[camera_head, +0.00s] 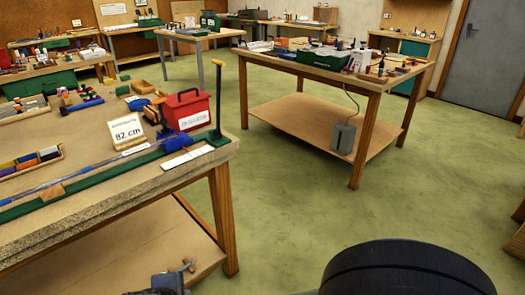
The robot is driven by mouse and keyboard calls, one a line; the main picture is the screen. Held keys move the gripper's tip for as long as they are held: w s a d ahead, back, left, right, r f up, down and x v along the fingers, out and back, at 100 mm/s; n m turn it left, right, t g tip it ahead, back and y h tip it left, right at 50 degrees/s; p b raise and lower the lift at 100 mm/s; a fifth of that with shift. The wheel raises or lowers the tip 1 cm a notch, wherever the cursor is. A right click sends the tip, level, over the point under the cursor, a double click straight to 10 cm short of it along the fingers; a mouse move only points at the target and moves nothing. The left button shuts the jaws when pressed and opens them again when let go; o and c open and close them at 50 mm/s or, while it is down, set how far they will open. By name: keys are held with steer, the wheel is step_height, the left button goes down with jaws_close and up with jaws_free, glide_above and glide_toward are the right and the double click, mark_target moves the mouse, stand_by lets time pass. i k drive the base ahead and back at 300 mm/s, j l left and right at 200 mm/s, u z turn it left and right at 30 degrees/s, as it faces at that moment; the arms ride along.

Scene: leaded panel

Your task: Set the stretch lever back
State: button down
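A lever (217,98) with a yellow top and a green base stands almost upright at the right end of the near bench, in the head view. It rises at the end of a long green rail (95,190) that runs along the bench's front. A blue block (172,141) sits on the rail just left of the lever, with a thin grey strip (75,177) leading left from it. A white card (127,130) reading 82 cm stands behind the rail. My gripper cannot be made out; a large black rounded part of mine fills the bottom right.
A red box (187,110) stands close behind the lever on the near bench (130,184). A second table (370,82) stands behind to the right, with a grey canister (343,138) on its shelf. Green floor (300,200) is open between them. An unclear grey item (168,280) shows at the bottom edge.

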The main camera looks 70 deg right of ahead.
mark_target(219, 63)
steer(key=z, duration=1.95)
